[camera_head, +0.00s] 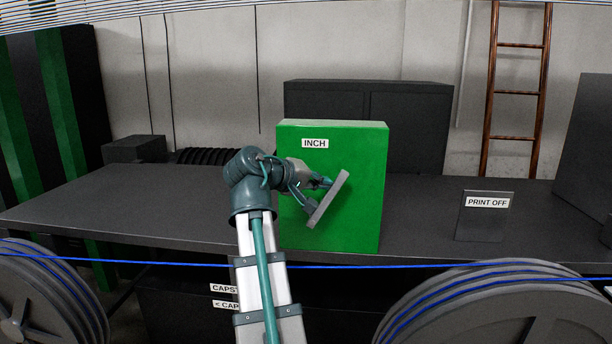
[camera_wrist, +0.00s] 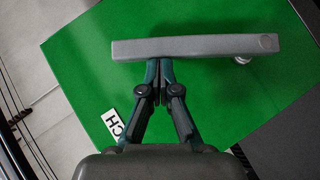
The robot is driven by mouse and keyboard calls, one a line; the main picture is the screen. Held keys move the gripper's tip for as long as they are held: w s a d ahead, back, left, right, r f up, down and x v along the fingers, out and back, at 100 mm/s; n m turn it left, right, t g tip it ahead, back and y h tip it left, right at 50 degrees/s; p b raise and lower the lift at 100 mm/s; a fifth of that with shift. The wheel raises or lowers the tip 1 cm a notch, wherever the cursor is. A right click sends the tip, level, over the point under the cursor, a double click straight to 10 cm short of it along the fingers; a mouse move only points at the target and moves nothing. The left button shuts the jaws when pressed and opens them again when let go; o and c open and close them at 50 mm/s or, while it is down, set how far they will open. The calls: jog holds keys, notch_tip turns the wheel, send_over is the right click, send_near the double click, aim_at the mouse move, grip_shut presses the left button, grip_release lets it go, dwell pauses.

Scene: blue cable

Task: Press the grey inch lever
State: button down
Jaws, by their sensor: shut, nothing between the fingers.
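The grey inch lever (camera_head: 328,200) is a flat bar on the front of the green box (camera_head: 360,160) labelled INCH. It slants from lower left to upper right in the head view. In the wrist view the lever (camera_wrist: 200,46) lies across the top of the picture, with a round pivot near its right end. My gripper (camera_head: 322,183) is in front of the green box at the lever.
The box stands on a dark table (camera_head: 130,205). A PRINT OFF panel (camera_head: 485,222) stands to the right. A blue cable (camera_head: 340,267) runs across in front, between large reels (camera_head: 490,310) at lower right and lower left. A ladder (camera_head: 517,90) leans behind.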

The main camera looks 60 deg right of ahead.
jog(key=shift+s+d+f+m+t+y+p, duration=0.15)
jog(key=shift+s+m+y, duration=0.05)
jog(key=shift+s, duration=0.3)
jog(key=shift+s+d+f+m+t+y+p, duration=0.1)
jog(key=shift+s+d+m+t+y+p, duration=0.1)
jog(key=shift+s, duration=0.25)
jog(key=shift+s+d+f, duration=0.2)
jog(key=shift+s+f, duration=0.1)
jog(key=shift+s, duration=0.15)
jog(key=shift+s+d+f, duration=0.15)
jog(key=shift+s+f, duration=0.15)
jog(key=shift+s, duration=0.15)
jog(key=shift+p, duration=0.3)
jog(key=shift+s+f, duration=0.1)
jog(key=shift+f, duration=0.05)
jog(key=shift+w+r+p, duration=0.2)
jog(key=shift+r+p, duration=0.25)
jog(key=shift+r, duration=0.1)
jog(key=b, duration=0.1)
send_near(340, 187)
jog(key=r, duration=0.1)
jog(key=w+a+r, duration=0.1)
jog(key=r, duration=0.1)
jog(key=shift+w+a+r, duration=0.2)
jog(key=shift+w+r, duration=0.15)
jog(key=shift+w, duration=0.05)
